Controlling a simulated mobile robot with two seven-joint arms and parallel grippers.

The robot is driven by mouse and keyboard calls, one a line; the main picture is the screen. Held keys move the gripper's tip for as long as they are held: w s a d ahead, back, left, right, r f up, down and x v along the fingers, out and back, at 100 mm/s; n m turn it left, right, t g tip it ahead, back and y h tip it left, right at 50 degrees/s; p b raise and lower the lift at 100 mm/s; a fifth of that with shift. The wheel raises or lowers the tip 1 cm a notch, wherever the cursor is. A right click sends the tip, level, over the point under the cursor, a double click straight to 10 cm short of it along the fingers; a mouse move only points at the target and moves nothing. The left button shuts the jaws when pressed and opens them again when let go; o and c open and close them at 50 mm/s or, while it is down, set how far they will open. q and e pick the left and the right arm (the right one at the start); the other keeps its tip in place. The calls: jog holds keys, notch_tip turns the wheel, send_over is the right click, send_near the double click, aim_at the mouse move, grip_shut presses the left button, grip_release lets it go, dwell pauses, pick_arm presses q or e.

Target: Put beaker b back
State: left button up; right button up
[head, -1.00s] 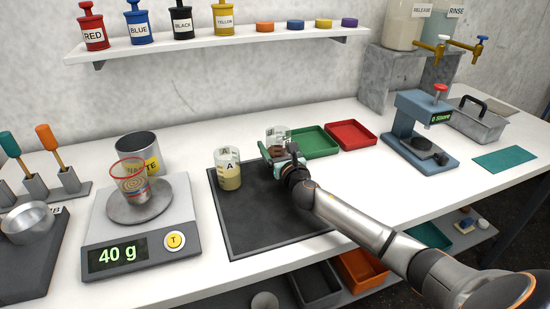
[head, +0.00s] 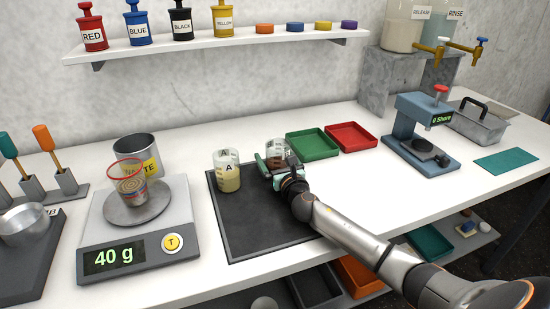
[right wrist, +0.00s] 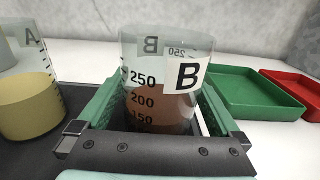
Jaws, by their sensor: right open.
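Beaker B (right wrist: 163,100), clear glass with a brown liquid and a white B label, stands upright at the back right of the dark mat (head: 265,222). It also shows in the head view (head: 277,151), partly hidden by my gripper. My right gripper (head: 275,168) is open, with its green fingers (right wrist: 160,110) on either side of beaker B. I cannot tell whether a finger touches the glass. Beaker A (head: 228,171), with a pale yellow liquid, stands on the mat to the left of it. My left gripper is not in view.
A green tray (head: 314,145) and a red tray (head: 351,137) lie behind and to the right. A scale (head: 142,252) reading 40 g carries a red-rimmed cup (head: 129,182) at the left. The mat's front is clear.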

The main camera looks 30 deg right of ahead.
jog(key=shift+r, duration=0.15)
jog(key=shift+s, duration=0.15)
jog(key=p+v, duration=0.1)
jog(key=v, duration=0.9)
jog(key=shift+s, duration=0.3)
jog(key=shift+s+a, duration=0.15)
jog(key=shift+s, duration=0.35)
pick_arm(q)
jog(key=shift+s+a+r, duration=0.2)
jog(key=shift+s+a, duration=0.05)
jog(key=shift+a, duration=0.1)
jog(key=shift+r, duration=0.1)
